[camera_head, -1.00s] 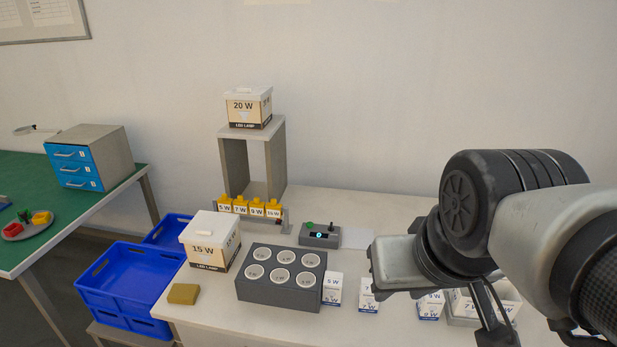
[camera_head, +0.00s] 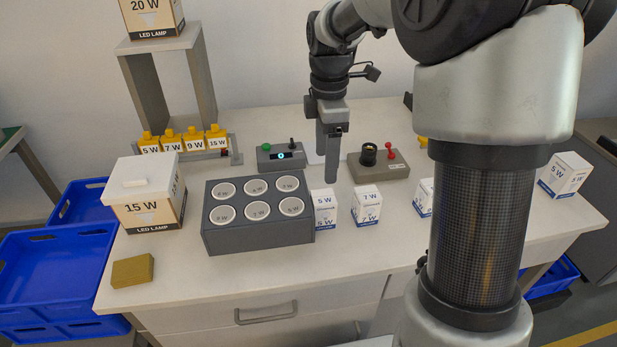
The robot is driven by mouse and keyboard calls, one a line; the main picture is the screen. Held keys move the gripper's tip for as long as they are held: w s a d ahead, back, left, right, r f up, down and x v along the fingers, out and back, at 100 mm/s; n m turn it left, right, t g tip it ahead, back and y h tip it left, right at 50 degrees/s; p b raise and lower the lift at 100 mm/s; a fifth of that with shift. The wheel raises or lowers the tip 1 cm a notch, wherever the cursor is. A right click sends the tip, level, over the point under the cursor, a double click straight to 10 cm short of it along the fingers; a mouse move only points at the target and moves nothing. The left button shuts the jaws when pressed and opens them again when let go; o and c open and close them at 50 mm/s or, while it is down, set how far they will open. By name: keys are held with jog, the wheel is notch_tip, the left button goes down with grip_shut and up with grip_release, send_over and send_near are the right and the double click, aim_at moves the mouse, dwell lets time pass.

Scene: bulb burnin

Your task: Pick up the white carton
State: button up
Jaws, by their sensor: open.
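Several small white cartons with blue print stand on the table. One marked 5 W (camera_head: 325,209) stands beside the grey block, and one marked 7 W (camera_head: 367,205) stands to its right. Another white carton (camera_head: 424,197) is partly hidden behind my arm. A further one marked 5 W (camera_head: 564,175) stands at the far right. I cannot tell which one the task means. My gripper (camera_head: 329,168) points down, open and empty, behind and a little above the 5 W and 7 W cartons. It appears apart from both.
The grey block with several round sockets (camera_head: 258,237) is left of the cartons. A lidded 15 W box (camera_head: 142,210) and a yellow sponge (camera_head: 132,271) are further left. A control box (camera_head: 282,156) and a tester with a black socket (camera_head: 378,165) stand behind.

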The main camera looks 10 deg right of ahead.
aim_at(325, 198)
notch_tip(325, 198, down, 11)
jog(key=shift+f+b, duration=0.15)
jog(key=shift+b, duration=1.05)
jog(key=shift+w+f+b, duration=0.15)
jog(key=shift+f+b, duration=0.25)
jog(key=shift+f, duration=1.1)
jog(key=shift+w+f+b, duration=0.15)
jog(key=shift+f+b, duration=0.25)
jog(key=shift+f, duration=1.1)
jog(key=c, duration=1.2)
jog(key=shift+o, duration=0.2)
jog(key=shift+r, duration=0.1)
